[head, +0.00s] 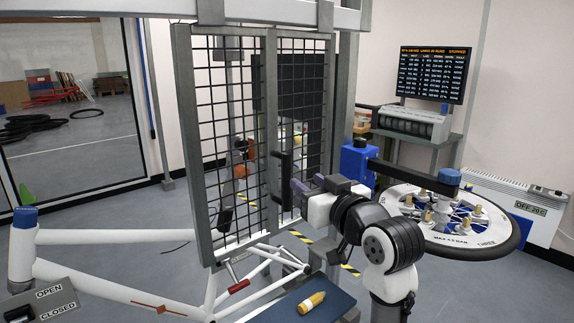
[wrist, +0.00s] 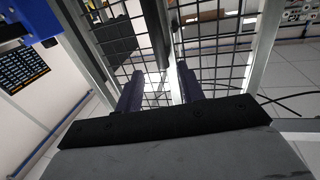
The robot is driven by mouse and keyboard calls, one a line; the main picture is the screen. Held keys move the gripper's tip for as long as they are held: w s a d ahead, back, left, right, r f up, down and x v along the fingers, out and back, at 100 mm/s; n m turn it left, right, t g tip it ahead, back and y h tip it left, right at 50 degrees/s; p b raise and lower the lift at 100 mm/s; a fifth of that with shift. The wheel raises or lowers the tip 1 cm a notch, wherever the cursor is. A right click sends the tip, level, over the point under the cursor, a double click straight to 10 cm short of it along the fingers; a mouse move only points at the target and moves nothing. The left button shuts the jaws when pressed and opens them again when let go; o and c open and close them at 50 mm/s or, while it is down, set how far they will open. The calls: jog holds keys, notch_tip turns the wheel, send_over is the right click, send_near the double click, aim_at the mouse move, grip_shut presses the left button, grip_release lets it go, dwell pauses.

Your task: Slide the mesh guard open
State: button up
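The mesh guard (head: 231,140) is a grey-framed black grid, with a second mesh panel (head: 306,90) beside it on the right. A black upright handle (head: 281,178) is on the guard's right frame post. My gripper (head: 298,186) is in front of the guard, close to the handle's right side. In the wrist view, my gripper (wrist: 158,76) has its two dark fingers apart. The dark handle (wrist: 154,30) rises ahead of the gap between them. I see nothing clamped between the fingers. Whether a finger touches the handle is not clear.
A white bicycle frame (head: 110,236) lies low in front. An OPEN/CLOSED sign plate (head: 42,300) is at bottom left. A yellow bottle (head: 311,302) lies on a dark blue surface.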

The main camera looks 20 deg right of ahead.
aim_at(289, 169)
jog(key=w+p, duration=0.1)
jog(key=w, duration=0.2)
jog(key=w+a, duration=0.1)
jog(key=w, duration=0.2)
jog(key=w+p, duration=0.1)
jog(key=w, duration=0.3)
jog(key=shift+a+p, duration=0.15)
jog(key=shift+p, duration=0.2)
grip_shut()
